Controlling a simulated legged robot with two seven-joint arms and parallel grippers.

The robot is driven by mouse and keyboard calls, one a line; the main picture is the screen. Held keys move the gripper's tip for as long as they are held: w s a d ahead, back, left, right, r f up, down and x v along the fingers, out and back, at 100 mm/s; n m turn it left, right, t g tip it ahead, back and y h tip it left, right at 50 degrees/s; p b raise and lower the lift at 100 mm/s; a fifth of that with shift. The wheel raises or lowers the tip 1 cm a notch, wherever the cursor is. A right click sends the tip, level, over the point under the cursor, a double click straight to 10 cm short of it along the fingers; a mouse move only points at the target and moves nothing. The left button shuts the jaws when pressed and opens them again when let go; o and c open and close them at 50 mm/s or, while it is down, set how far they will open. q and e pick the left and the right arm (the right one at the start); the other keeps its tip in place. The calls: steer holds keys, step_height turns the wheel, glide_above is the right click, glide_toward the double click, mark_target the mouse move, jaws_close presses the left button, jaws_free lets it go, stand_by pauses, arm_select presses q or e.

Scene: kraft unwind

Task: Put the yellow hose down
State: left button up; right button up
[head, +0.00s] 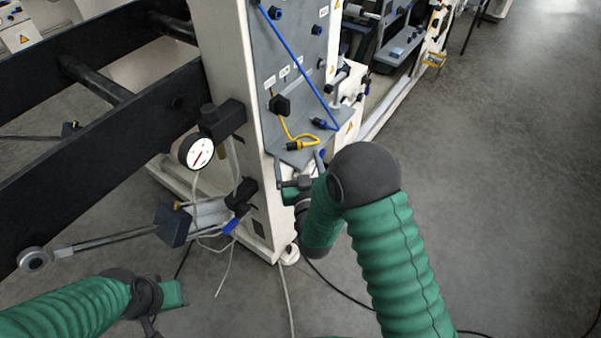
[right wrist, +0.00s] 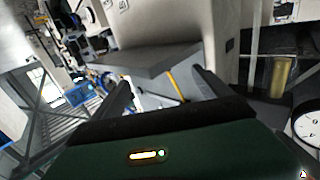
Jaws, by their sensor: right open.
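The yellow hose (head: 285,126) hangs down the grey panel, and its lower end loops on the small grey shelf. Its dark end fitting with an orange band (head: 293,146) lies near the shelf's front edge. My right gripper (head: 299,166) is open just below that edge, with its fingers apart and seemingly nothing held. In the right wrist view a short yellow length (right wrist: 176,86) shows between the two dark fingers, beside the grey shelf (right wrist: 150,62). My left gripper (head: 152,322) is at the lower left, away from the hose; its fingers are mostly hidden.
A blue hose (head: 297,63) crosses the panel down to the shelf (head: 335,136). A pressure gauge (head: 197,151) and a dark block with a rod (head: 174,224) stand left of the white column (head: 222,60). Loose cables trail on the floor. The floor at right is clear.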

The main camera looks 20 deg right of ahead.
steer(key=s+d+f+g+y, duration=0.1)
steer(key=s+f+g, duration=0.1)
steer(key=s+g, duration=0.5)
steer(key=s+d+f+n+g+y, duration=0.1)
steer(key=s+g, duration=0.7)
steer(key=s, duration=1.2)
steer(key=shift+d+f+n, duration=0.3)
steer(key=shift+d+f, duration=0.05)
steer(key=shift+f, duration=0.5)
